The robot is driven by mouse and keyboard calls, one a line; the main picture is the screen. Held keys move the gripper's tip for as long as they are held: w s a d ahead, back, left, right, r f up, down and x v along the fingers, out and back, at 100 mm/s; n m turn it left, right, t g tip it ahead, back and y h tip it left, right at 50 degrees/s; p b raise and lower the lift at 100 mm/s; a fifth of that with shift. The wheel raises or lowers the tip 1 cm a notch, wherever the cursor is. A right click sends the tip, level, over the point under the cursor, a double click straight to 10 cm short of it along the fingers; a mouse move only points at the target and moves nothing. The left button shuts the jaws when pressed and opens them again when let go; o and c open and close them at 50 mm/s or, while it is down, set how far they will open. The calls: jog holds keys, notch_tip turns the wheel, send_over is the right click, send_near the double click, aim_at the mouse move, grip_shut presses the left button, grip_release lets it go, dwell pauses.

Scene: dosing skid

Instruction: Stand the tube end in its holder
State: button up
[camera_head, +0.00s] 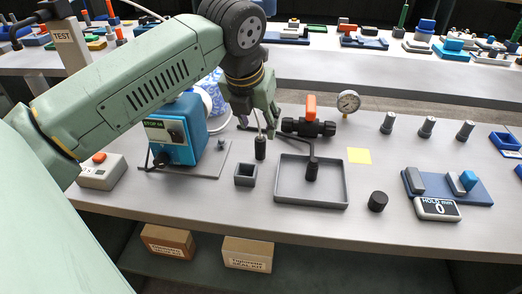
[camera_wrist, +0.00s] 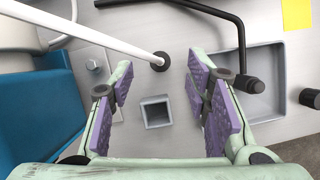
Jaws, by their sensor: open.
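A white tube (camera_wrist: 95,33) runs in from the upper left of the wrist view to a dark round tube end (camera_wrist: 160,62). In the head view the tube end (camera_head: 260,149) is a small black upright cylinder just below my gripper (camera_head: 266,125); whether it hangs or stands I cannot tell. A small grey square open-topped holder (camera_head: 245,175) stands on the bench in front of it. It also shows in the wrist view (camera_wrist: 156,112), with its opening empty. My gripper (camera_wrist: 160,88) is open, its purple pads apart with nothing gripped between them.
A grey tray (camera_head: 311,204) lies right of the holder, with a black pipe's end (camera_head: 312,168) over it. A blue pump (camera_head: 178,131) stands left. A black valve with orange handle (camera_head: 308,126) is behind. A black cylinder (camera_head: 377,201) stands right of the tray.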

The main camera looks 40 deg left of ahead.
aim_at(260, 135)
jog(key=b+x, duration=0.1)
jog(key=x, duration=0.4)
jog(key=shift+s+d+f+b, duration=0.1)
jog(key=shift+f+b, duration=0.2)
jog(key=shift+b, duration=0.05)
jog(key=shift+r, duration=0.1)
grip_shut()
